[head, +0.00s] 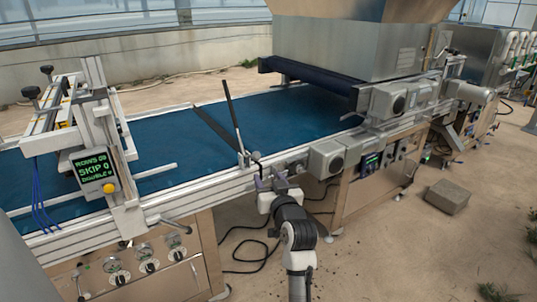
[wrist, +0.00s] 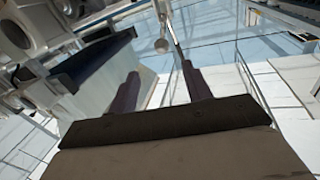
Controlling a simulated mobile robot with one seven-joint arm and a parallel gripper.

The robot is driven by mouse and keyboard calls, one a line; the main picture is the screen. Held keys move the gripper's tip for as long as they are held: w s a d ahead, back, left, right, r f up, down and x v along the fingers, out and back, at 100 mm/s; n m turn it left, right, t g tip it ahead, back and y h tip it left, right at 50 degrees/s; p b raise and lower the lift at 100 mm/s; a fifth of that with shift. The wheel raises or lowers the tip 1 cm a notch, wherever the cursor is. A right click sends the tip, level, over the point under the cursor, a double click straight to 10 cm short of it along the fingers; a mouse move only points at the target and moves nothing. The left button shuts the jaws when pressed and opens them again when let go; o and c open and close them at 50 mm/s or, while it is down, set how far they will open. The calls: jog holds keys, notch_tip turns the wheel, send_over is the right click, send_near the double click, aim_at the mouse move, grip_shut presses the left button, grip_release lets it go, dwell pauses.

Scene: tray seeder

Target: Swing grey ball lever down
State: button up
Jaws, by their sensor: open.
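A small grey ball (wrist: 162,46) shows in the wrist view, just beyond my fingertips and roughly between them in the picture. In the head view the ball end (head: 256,156) is small at the conveyor's front rail, near the foot of a tall lever with a black grip (head: 229,105). The tall lever stands up, leaning slightly left. My gripper (head: 270,180) is in front of the rail, a little below the ball. In the wrist view its two fingers (wrist: 160,71) are spread and nothing is between them. I cannot tell the exact gap to the ball.
The blue conveyor belt (head: 180,140) runs behind the rail. A grey motor box (head: 326,158) sits close to the right of my gripper. A display box reading SKIP (head: 94,172) hangs at the left. A stone block (head: 447,196) lies on the floor at right.

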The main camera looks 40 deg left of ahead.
aim_at(258, 159)
jog(key=p+x, duration=0.2)
jog(key=x, duration=1.1)
jog(key=shift+s+a+r, duration=0.1)
grip_shut()
